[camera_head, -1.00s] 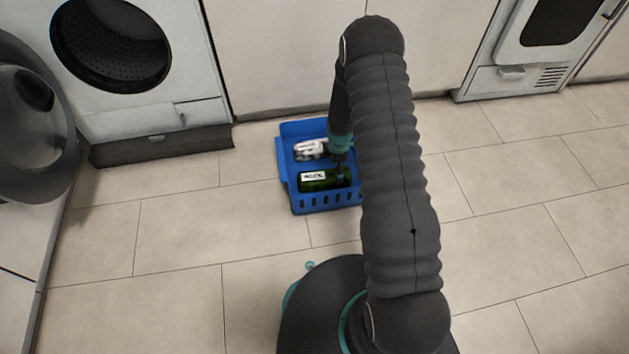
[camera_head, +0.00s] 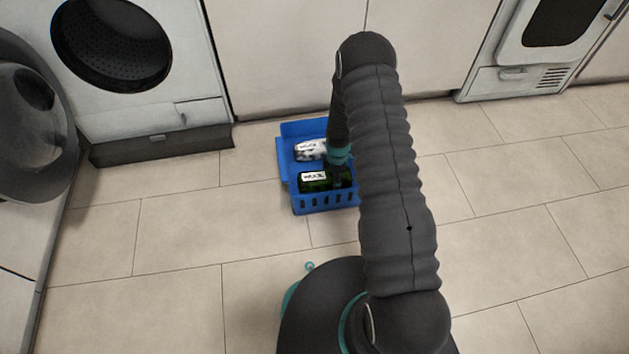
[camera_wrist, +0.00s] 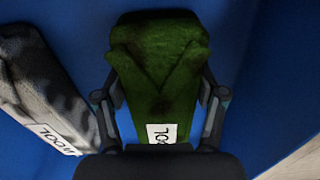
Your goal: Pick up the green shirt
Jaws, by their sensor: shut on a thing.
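The green shirt (camera_head: 314,182) lies folded in the front part of the blue basket (camera_head: 325,203), with a white label on it. In the wrist view the green shirt (camera_wrist: 160,62) is between the two fingers of my gripper (camera_wrist: 161,108), with its label low in the picture. My gripper is shut on the shirt, one finger against each side. In the head view my gripper (camera_head: 338,175) reaches down into the basket, and my arm hides the basket's right side.
A grey and white folded garment (camera_head: 311,150) lies behind the shirt in the basket; it also shows at the left of the wrist view (camera_wrist: 38,85). A washing machine (camera_head: 150,70) with an open round door stands at the left. The tiled floor around the basket is clear.

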